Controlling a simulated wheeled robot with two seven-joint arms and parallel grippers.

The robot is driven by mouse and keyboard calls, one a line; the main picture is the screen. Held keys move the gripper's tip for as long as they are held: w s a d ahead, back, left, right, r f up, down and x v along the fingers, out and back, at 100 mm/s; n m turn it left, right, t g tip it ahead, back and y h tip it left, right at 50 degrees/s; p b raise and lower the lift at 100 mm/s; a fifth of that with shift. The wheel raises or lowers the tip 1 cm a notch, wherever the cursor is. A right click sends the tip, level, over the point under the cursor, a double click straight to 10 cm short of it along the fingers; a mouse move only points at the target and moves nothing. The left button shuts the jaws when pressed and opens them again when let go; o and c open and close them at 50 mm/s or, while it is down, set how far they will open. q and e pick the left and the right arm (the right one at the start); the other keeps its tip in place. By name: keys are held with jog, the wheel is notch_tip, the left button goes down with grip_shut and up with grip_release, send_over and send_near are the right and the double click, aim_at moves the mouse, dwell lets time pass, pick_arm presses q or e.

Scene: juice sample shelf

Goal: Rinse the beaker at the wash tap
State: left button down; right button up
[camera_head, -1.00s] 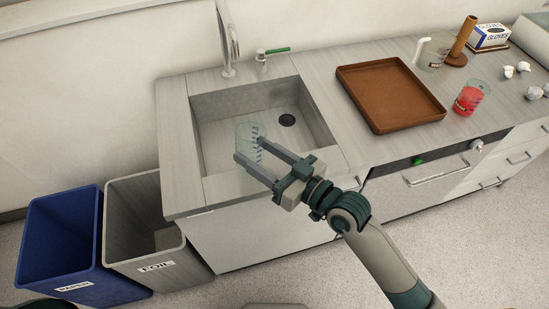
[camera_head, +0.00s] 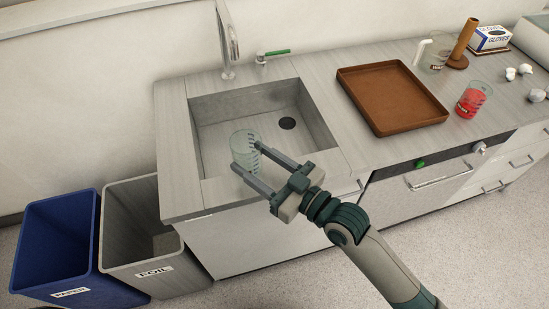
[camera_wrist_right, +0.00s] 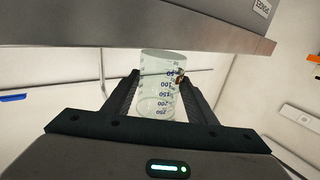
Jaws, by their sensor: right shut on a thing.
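My right gripper (camera_head: 245,162) is shut on a clear glass beaker (camera_head: 241,142), one finger on each side of it. It holds the beaker over the front left part of the grey sink (camera_head: 193,137). In the right wrist view the beaker (camera_wrist_right: 160,95) sits between both fingers, with dark graduation marks and a small reddish-brown spot by one finger. I see no liquid in it. The wash tap (camera_head: 230,42) rises behind the sink, behind and apart from the beaker. Its green lever (camera_head: 276,53) is to the right of the spout. My left gripper is out of view.
A brown tray (camera_head: 418,124) lies on the counter right of the sink. Beyond it stand a beaker of red liquid (camera_head: 472,101), a clear jug (camera_head: 433,52), a brown cylinder (camera_head: 463,42) and a glove box (camera_head: 490,39). Blue (camera_head: 55,245) and grey (camera_head: 150,230) bins stand at left.

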dwell(0.4)
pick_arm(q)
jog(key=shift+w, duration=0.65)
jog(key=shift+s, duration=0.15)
